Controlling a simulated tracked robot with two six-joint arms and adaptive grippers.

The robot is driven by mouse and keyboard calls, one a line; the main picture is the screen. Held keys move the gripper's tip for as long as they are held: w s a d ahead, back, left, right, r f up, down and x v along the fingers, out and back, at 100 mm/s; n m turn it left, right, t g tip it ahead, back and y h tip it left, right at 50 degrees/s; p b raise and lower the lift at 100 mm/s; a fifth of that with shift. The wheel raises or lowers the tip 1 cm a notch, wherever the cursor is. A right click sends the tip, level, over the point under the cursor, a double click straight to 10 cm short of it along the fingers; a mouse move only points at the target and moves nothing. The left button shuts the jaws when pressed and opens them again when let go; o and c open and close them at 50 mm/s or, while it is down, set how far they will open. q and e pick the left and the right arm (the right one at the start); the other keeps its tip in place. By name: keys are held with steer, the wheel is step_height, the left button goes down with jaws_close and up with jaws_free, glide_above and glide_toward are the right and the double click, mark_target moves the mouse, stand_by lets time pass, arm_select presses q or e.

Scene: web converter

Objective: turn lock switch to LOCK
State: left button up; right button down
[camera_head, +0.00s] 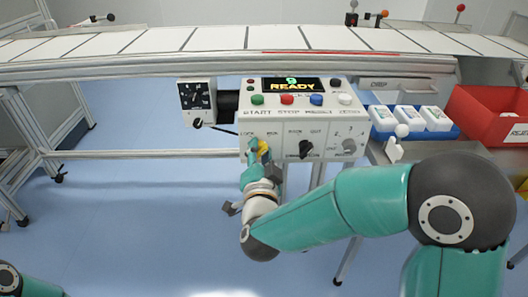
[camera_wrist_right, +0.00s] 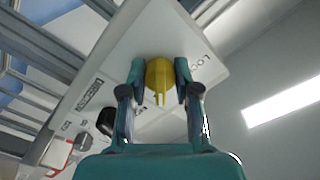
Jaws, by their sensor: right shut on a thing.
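The lock switch is a yellow knob (camera_head: 264,146) at the left of the lower face of the grey control box (camera_head: 228,140). My right gripper (camera_head: 257,151) reaches it from below and partly covers it. In the right wrist view the yellow knob (camera_wrist_right: 159,76) sits between the two fingers of the right gripper (camera_wrist_right: 159,82), which are shut on its sides. The printed word LOCK shows to the right of the knob there. I cannot tell which position the knob is set to. My left gripper is out of view.
A black selector (camera_head: 306,148) and a grey selector (camera_head: 349,146) sit right of the knob. Coloured buttons and a display reading READY (camera_head: 290,85) are above. A blue tray (camera_head: 455,132) with white bottles and a red bin (camera_head: 485,107) stand right. Floor is open below left.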

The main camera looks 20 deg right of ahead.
steer(key=shift+f, duration=0.2)
steer(key=n, duration=0.3)
steer(key=shift+f+n, duration=0.15)
steer(key=shift+n, duration=0.25)
steer(key=n+p, duration=0.1)
steer(key=n, duration=0.3)
steer(key=shift+s+n+p, duration=0.1)
steer(key=shift+n+p, duration=0.2)
steer(key=shift+p, duration=0.05)
steer(key=n+p, duration=0.1)
steer(key=n, duration=0.3)
steer(key=shift+d, duration=0.15)
steer(key=n+p, duration=0.2)
steer(key=n, duration=0.2)
steer(key=shift+n, duration=0.4)
steer(key=shift+f, duration=0.1)
stand_by(0.4)
